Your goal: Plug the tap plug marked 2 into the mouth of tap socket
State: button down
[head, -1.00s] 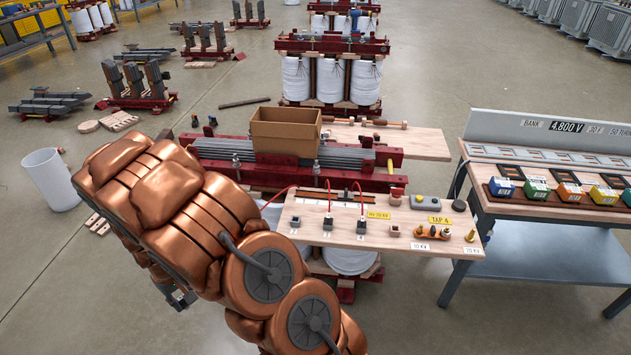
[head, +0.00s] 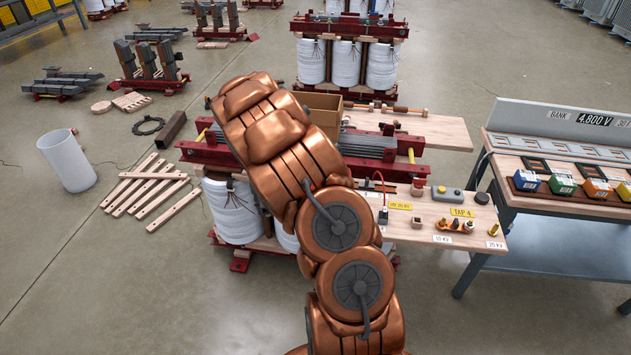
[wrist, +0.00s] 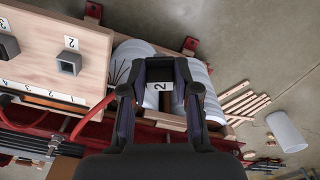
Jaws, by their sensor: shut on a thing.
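In the wrist view my gripper (wrist: 162,80) is shut on a dark plug (wrist: 160,87) with a white label reading 2. It holds the plug above the floor and white coils, to the right of the wooden board (wrist: 92,18). A grey square socket (wrist: 69,63) with an open dark mouth stands on the board, left of the gripper and apart from it, beside a 2 label. In the head view my arm hides the gripper, the plug and the board's left part. One grey block (head: 383,215) on the board shows beside the arm.
Red cables (wrist: 85,122) run close to the gripper's left side. A cardboard box (head: 322,112) and dark red clamp beams (head: 225,153) stand behind my arm. The TAP 4 parts (head: 455,225) sit on the board's right. Wooden strips (head: 145,188) and a white cylinder (head: 66,160) stand left.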

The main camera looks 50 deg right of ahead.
jog(key=s+d+r+m, duration=0.1)
jog(key=s+d+m, duration=0.1)
jog(key=d, duration=0.5)
jog(key=s+d+r+m, duration=0.2)
jog(key=s+d, duration=0.1)
jog(key=d, duration=0.5)
jog(key=shift+s+r, duration=0.3)
jog(key=shift+s, duration=0.1)
jog(key=shift+a+f, duration=0.1)
jog(key=shift+f+b, duration=1.15)
jog(key=shift+f, duration=1.65)
jog(key=shift+b, duration=0.65)
jog(key=shift+f+b, duration=0.6)
jog(key=shift+f, duration=0.95)
jog(key=c, duration=0.8)
grip_release()
